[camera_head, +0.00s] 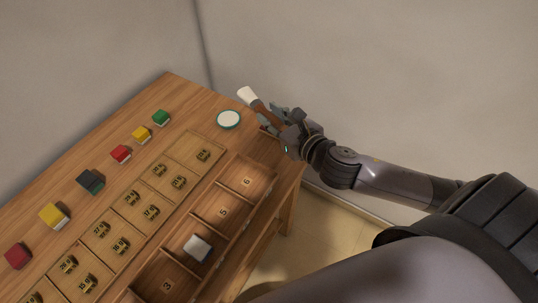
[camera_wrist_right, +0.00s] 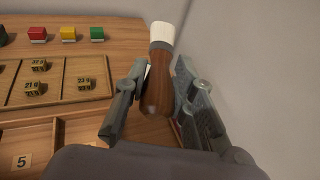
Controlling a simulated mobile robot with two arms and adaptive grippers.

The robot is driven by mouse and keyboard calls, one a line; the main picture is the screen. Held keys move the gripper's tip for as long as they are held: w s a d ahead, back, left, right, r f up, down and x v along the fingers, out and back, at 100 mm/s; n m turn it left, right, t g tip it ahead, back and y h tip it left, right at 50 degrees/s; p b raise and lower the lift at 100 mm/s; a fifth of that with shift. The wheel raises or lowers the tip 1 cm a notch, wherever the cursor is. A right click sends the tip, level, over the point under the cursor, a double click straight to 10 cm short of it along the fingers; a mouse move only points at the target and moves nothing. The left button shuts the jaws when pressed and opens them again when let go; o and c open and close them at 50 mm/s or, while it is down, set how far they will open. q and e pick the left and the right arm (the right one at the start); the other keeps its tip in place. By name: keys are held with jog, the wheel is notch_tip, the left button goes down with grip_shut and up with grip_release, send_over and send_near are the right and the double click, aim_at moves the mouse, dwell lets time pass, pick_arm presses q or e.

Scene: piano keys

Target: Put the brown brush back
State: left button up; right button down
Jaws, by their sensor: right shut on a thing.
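The brown brush (camera_head: 256,104) has a wooden handle and white bristles. My right gripper (camera_head: 275,116) is shut on its handle near the table's far right corner. In the right wrist view the brush (camera_wrist_right: 159,80) stands between the two fingers of the gripper (camera_wrist_right: 160,100), bristles pointing away from the palm. In the head view the bristles point up and left. Whether the brush touches the table cannot be told. A round white disc with a teal rim (camera_head: 228,119) lies on the table just left of the brush. My left gripper is not in view.
The wooden table (camera_head: 165,95) holds a row of coloured blocks, such as a green one (camera_head: 160,117), along its far left side. A compartment tray (camera_head: 187,148) holds small numbered pieces. Numbered bins (camera_head: 222,211) line the near side; one holds a grey-white block (camera_head: 198,248). Walls stand behind.

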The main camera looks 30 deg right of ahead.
notch_tip(320, 180, down, 11)
jog(key=shift+r+b, duration=0.1)
jog(key=shift+b, duration=0.75)
jog(key=shift+f+b, duration=0.45)
jog(key=shift+f, duration=1.6)
jog(key=shift+f+b, duration=0.45)
jog(key=shift+f, duration=0.15)
jog(key=c, duration=1.3)
grip_release()
jog(key=shift+c, duration=0.2)
jog(key=shift+r, duration=0.1)
